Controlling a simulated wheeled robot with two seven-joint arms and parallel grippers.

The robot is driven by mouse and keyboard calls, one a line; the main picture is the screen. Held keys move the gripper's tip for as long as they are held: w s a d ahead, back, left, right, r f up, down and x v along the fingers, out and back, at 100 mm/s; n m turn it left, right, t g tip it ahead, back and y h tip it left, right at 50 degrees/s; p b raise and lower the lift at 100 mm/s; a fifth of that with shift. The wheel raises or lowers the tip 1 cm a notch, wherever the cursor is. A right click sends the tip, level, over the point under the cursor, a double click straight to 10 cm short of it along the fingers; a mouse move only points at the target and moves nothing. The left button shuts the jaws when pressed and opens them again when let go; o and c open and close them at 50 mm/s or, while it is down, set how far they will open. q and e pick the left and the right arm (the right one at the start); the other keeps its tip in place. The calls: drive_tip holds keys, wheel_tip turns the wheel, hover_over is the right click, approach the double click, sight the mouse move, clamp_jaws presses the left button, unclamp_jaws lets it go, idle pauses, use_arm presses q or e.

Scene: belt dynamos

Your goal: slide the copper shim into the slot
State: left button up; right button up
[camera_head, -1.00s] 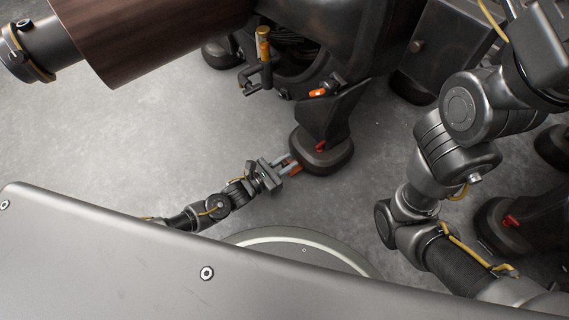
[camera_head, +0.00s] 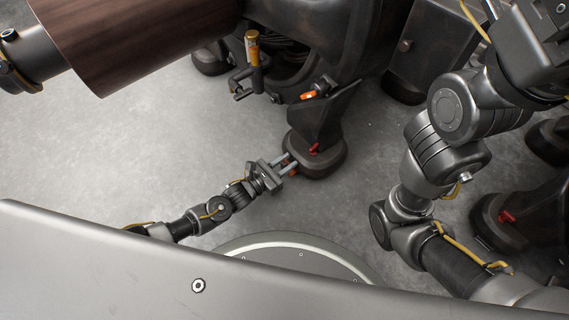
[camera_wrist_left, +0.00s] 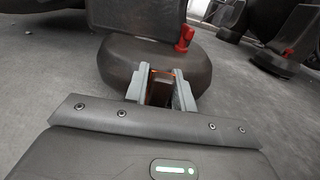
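My left gripper (camera_head: 289,164) is low at the near side of a dark machine foot (camera_head: 327,163). In the left wrist view its two grey fingers (camera_wrist_left: 162,88) stand a little apart, with their tips at the rounded foot (camera_wrist_left: 118,62). A brown piece with thin orange edges, which looks like the copper shim (camera_wrist_left: 160,92), fills much of the gap between them, so the gripper appears shut on it. The shim's far end is hidden at the foot. I cannot make out the slot. My right gripper is not in view.
A red lever (camera_wrist_left: 185,39) sticks up on the foot. An orange-handled part (camera_head: 313,95) and an upright amber cylinder (camera_head: 252,48) are on the machine above. A brown roller (camera_head: 140,40) is at upper left. Grey floor (camera_head: 130,150) is clear left of the gripper.

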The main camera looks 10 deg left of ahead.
use_arm(q)
drive_tip(key=o, duration=0.4)
drive_tip(key=shift+d, duration=0.2)
drive_tip(key=shift+s+a, duration=0.1)
drive_tip(key=shift+s, duration=0.1)
drive_tip(key=p+v, duration=0.5)
drive_tip(key=v, duration=0.4)
drive_tip(key=shift+s+a+r, duration=0.1)
drive_tip(key=shift+s+a, duration=0.05)
drive_tip(key=shift+a, duration=0.25)
drive_tip(key=shift+s+a, duration=0.25)
drive_tip(key=shift+s, duration=0.1)
